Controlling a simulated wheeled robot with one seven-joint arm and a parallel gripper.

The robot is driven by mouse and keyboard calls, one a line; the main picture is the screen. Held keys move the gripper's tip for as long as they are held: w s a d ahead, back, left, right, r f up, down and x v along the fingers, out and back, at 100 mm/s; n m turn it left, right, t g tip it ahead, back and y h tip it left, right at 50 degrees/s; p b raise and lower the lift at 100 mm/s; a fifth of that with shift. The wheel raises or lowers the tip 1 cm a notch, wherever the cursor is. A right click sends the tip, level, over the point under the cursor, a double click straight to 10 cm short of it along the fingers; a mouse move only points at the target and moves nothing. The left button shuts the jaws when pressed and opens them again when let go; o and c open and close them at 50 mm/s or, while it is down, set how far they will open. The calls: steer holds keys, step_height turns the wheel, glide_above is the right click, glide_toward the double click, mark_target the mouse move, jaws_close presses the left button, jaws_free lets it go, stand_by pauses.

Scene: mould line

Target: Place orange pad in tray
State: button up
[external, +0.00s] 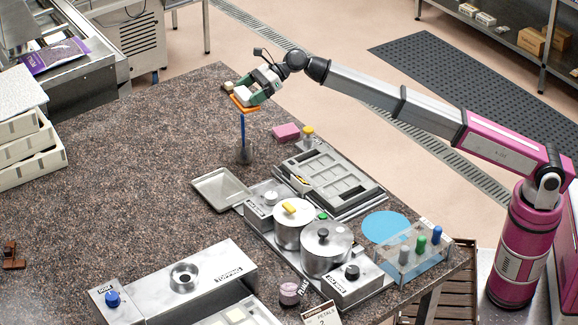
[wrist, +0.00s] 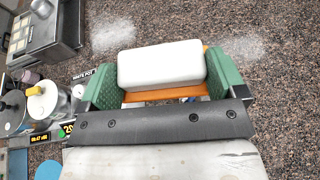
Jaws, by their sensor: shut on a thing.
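The orange pad (external: 243,104) is in my gripper (external: 258,90), held above the far end of the speckled counter. In the wrist view, its orange layer (wrist: 165,95) shows under a white block (wrist: 162,65). The block sits between the two green fingers, and my gripper (wrist: 162,82) is shut on it. I cannot tell whether block and orange layer are one piece. A shallow grey metal tray (external: 203,181) lies empty on the counter, nearer the camera than my gripper and slightly left.
Pots (external: 326,250) and a mould unit (external: 335,178) fill the right side. The counter's left middle is clear.

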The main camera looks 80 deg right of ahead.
steer(key=s+a+n+g+y, duration=0.1)
steer(key=s+a, duration=0.2)
steer(key=a, duration=0.9)
steer(key=s+a+n+y, duration=0.1)
steer(key=s+a, duration=0.1)
steer(key=a, duration=1)
glide_above(231, 194)
step_height(231, 194, down, 18)
steer(key=shift+s+f, duration=0.1)
steer(key=shift+f, duration=1.9)
steer(key=shift+f, duration=0.15)
steer(key=shift+f, duration=0.2)
steer(key=o, duration=0.6)
steer(key=shift+o, duration=0.2)
